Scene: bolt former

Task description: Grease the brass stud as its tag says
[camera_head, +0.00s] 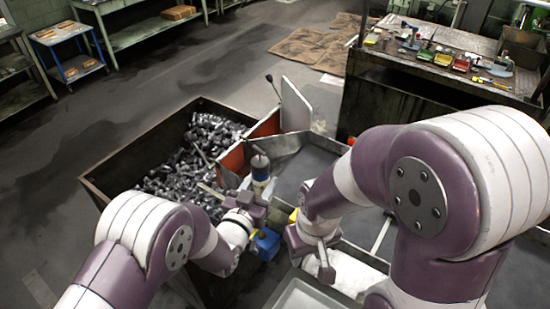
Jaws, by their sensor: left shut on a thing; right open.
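My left gripper (257,212) is in the middle of the view, near the right wall of the bolt bin. A blue block (267,243) shows just below my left gripper, with a yellow piece nearby. I cannot make out the brass stud or its tag.
A dark bin (110,168) full of grey bolts stands at left. A metal chute (305,160) with an orange-red panel (233,160) lies behind my grippers. A pale tray (305,296) is in front. A workbench (440,75) with coloured small boxes stands at the back right.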

